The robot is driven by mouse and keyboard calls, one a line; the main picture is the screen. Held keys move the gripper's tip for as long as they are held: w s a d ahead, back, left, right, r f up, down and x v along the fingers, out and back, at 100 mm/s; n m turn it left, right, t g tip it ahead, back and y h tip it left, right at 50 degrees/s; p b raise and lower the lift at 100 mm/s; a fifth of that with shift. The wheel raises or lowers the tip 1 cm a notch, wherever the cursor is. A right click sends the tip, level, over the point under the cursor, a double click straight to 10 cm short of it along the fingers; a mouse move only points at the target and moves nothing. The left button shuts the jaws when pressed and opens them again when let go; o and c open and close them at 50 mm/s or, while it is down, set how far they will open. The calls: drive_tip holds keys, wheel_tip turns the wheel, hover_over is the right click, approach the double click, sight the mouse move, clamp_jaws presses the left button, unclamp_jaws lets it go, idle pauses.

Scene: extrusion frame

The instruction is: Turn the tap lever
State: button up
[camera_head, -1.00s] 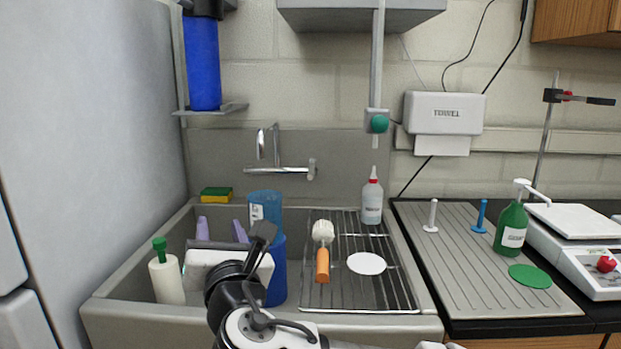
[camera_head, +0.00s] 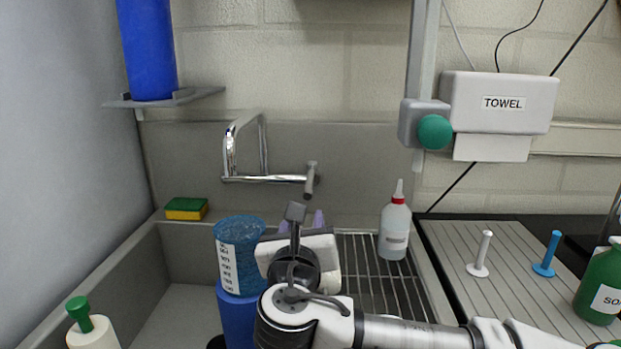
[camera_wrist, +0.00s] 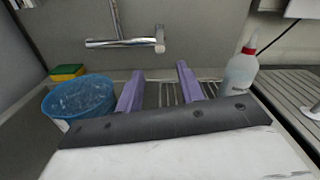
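The chrome tap (camera_head: 265,179) is on the wall behind the sink, with a tall spout on its left. Its grey lever (camera_head: 311,178) is at the right end of the tap body and looks roughly upright. In the wrist view the tap (camera_wrist: 120,43) and lever (camera_wrist: 160,38) lie beyond my fingers, at the top. My gripper (camera_head: 301,221) is below the lever in the head view, apart from it. Its purple fingers are partly hidden behind the gripper body. In the wrist view my gripper (camera_wrist: 160,86) is open, with nothing between the fingers.
A blue container (camera_head: 238,270) stands left of my gripper. A bottle with a red cap (camera_head: 395,232) stands right on the rack (camera_head: 362,262). A sponge (camera_head: 186,208) sits on the left ledge. A green knob (camera_head: 435,132) juts out at upper right. The space before the lever looks clear.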

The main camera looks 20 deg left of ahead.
sight(309, 185)
drive_tip(key=p+x, duration=0.3)
drive_tip(key=x, duration=1.1)
drive_tip(key=shift+w, duration=0.2)
clamp_jaws()
